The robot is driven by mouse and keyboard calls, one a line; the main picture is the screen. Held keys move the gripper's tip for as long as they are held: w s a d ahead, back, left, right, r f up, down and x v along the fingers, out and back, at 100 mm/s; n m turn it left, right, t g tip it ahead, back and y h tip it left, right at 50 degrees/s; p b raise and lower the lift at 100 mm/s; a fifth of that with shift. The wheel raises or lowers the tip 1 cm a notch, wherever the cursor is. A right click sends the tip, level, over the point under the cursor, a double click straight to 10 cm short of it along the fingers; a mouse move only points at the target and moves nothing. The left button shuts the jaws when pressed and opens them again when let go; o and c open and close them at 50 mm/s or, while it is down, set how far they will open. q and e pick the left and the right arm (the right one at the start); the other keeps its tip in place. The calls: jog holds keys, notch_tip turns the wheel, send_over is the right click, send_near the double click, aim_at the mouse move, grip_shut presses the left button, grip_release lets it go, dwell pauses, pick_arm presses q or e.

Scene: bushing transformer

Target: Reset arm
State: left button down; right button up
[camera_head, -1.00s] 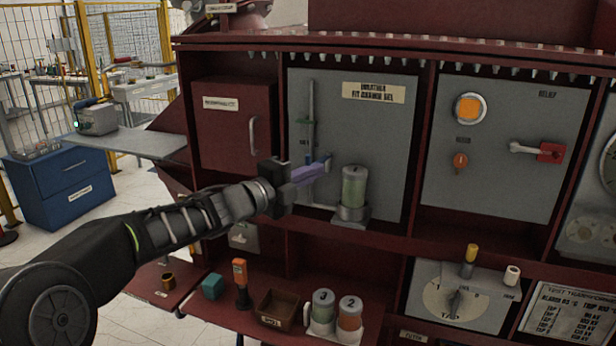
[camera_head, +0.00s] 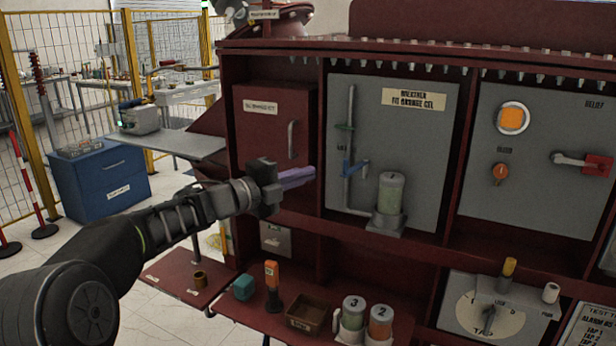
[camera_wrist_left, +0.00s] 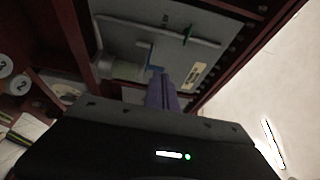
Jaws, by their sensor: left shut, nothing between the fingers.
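My left gripper (camera_head: 298,178) is shut and empty, its purple fingers together. In the head view it hangs in front of the dark red cabinet, just below the small red door with a handle (camera_head: 291,140) and left of the grey breather panel (camera_head: 415,150). The fingers also show in the left wrist view (camera_wrist_left: 161,92), pointing toward that panel. A canister with green contents (camera_head: 390,195) stands upright on the panel's bracket, apart from the fingers. A blue valve lever (camera_head: 352,168) sits on the pipe. My right gripper is not in view.
Below, a red shelf holds a teal block (camera_head: 244,287), an orange-black tool (camera_head: 272,285), a brown bin (camera_head: 309,316) and canisters marked 3 (camera_head: 353,312) and 2 (camera_head: 379,321). A tap dial (camera_head: 487,318) is at lower right. A blue cabinet (camera_head: 100,182) stands left.

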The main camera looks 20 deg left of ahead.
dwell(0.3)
pick_arm(q)
notch_tip(320, 180, down, 16)
jog(key=w+d+n+y, duration=0.15)
jog(key=n+y, duration=0.35)
jog(key=n, duration=0.8)
jog(key=s+d+f+n+g, duration=0.2)
jog(key=s+d+f+n, duration=0.1)
jog(key=f, duration=0.5)
jog(key=s+d+f+n+g, duration=0.2)
jog(key=f, duration=0.6)
jog(key=s+d+f+n+g, duration=0.1)
jog(key=s+d+f+n, duration=0.2)
jog(key=f, duration=0.5)
jog(key=s+d+f+n+g, duration=0.1)
jog(key=s+d+f+g, duration=0.2)
jog(key=s+f, duration=0.3)
jog(key=s+d+f+n+g, duration=0.2)
jog(key=s+d+f, duration=0.3)
jog(key=s, duration=1.1)
jog(key=s+d+f+n+g, duration=0.1)
jog(key=s+d+f+g, duration=0.4)
jog(key=s+f, duration=0.4)
jog(key=shift+s+f+n, duration=0.2)
jog(key=shift+s+n, duration=0.1)
jog(key=shift+s, duration=0.8)
